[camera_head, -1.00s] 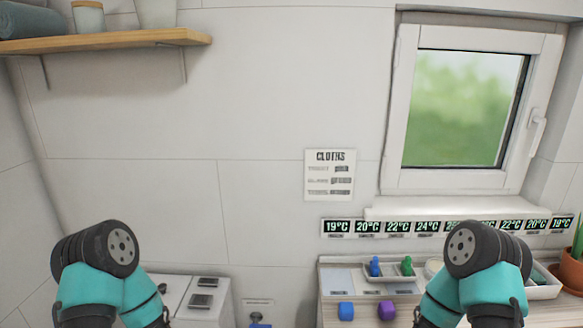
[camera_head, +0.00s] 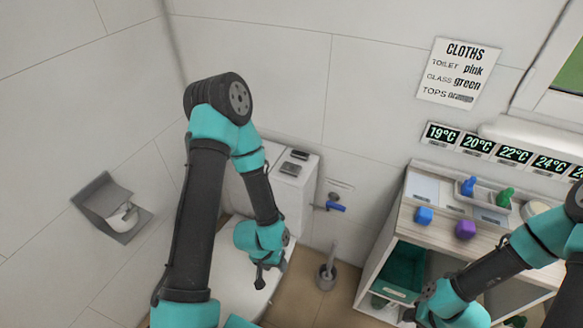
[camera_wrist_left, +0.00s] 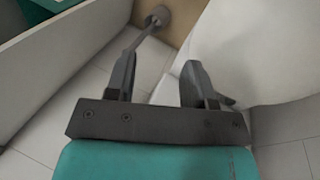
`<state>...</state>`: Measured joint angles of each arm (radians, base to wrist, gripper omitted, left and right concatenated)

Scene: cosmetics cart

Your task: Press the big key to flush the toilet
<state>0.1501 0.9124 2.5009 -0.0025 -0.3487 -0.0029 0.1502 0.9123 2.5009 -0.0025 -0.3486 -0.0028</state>
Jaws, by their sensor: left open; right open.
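The toilet's white cistern (camera_head: 298,200) stands against the back wall in the head view. Two dark grey flush keys lie side by side on its top, a back key (camera_head: 300,154) and a front key (camera_head: 290,169). I cannot tell surely which is bigger. The white toilet (camera_head: 228,285) is partly hidden behind my left arm. My left gripper (camera_head: 265,277) is open and empty, pointing down, low in front of the cistern and well below the keys. Its open fingers show in the left wrist view (camera_wrist_left: 160,85). My right gripper (camera_head: 409,316) is at the lower edge, partly visible.
A toilet brush in its holder (camera_head: 325,277) stands on the floor right of the toilet. A blue-handled valve (camera_head: 335,207) juts from the wall. A paper holder (camera_head: 112,210) is on the left wall. A wooden cabinet (camera_head: 392,250) with small coloured items stands at right.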

